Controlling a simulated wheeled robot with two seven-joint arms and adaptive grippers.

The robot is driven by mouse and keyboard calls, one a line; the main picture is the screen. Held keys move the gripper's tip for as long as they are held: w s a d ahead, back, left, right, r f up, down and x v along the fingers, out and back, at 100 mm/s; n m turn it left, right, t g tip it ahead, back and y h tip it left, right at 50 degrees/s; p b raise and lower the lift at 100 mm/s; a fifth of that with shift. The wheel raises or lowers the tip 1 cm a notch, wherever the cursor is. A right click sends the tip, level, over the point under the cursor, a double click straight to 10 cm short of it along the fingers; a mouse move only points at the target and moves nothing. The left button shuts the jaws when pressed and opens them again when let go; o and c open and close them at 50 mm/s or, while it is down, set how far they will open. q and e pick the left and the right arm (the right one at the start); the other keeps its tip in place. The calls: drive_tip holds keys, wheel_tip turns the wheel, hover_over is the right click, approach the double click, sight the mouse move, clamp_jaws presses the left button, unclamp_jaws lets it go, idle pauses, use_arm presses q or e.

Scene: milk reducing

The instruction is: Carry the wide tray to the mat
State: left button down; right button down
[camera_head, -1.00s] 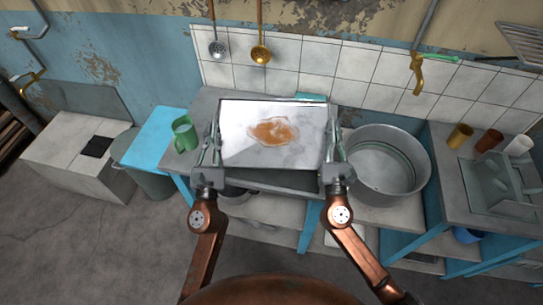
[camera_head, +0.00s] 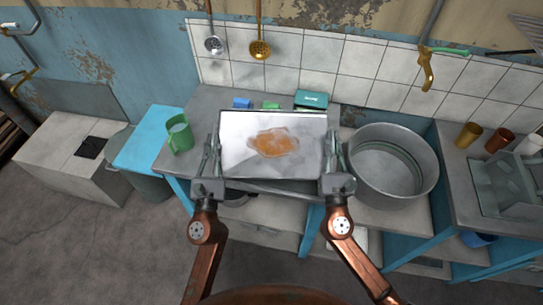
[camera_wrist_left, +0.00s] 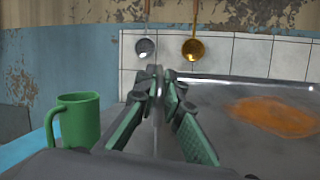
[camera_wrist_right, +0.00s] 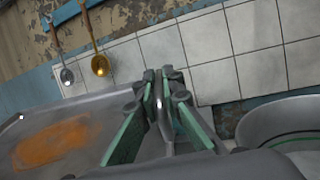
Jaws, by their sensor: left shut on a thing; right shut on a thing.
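The wide tray (camera_head: 240,160) is a grey metal sheet with an orange-brown stain in its middle. The tray looks about level. I cannot pick out the mat for certain.
A green mug (camera_head: 180,136) stands left of the tray. A big round metal pot (camera_head: 420,180) stands close on the right. A teal box (camera_head: 311,99) and small blue (camera_head: 242,103) and green things lie behind the tray.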

use_arm(q)
drive_tip(key=shift+d+r, duration=0.1)
drive_tip(key=shift+d, duration=0.1)
use_arm(e)
drive_tip(key=shift+a+r, duration=0.1)
drive_tip(key=shift+r, duration=0.05)
use_arm(q)
drive_tip(key=c, duration=2)
unclamp_jaws()
drive_tip(key=shift+a, duration=0.1)
drive_tip(key=shift+c, duration=0.2)
use_arm(e)
drive_tip(key=c, duration=2.1)
unclamp_jaws()
drive_tip(key=shift+s, duration=0.2)
drive_tip(key=shift+s+f, duration=0.15)
drive_tip(key=shift+f, duration=0.05)
use_arm(q)
drive_tip(key=v, duration=1.2)
use_arm(e)
drive_tip(key=v, duration=1.1)
drive_tip(key=shift+s, duration=0.3)
use_arm(q)
drive_tip(key=shift+a, duration=0.15)
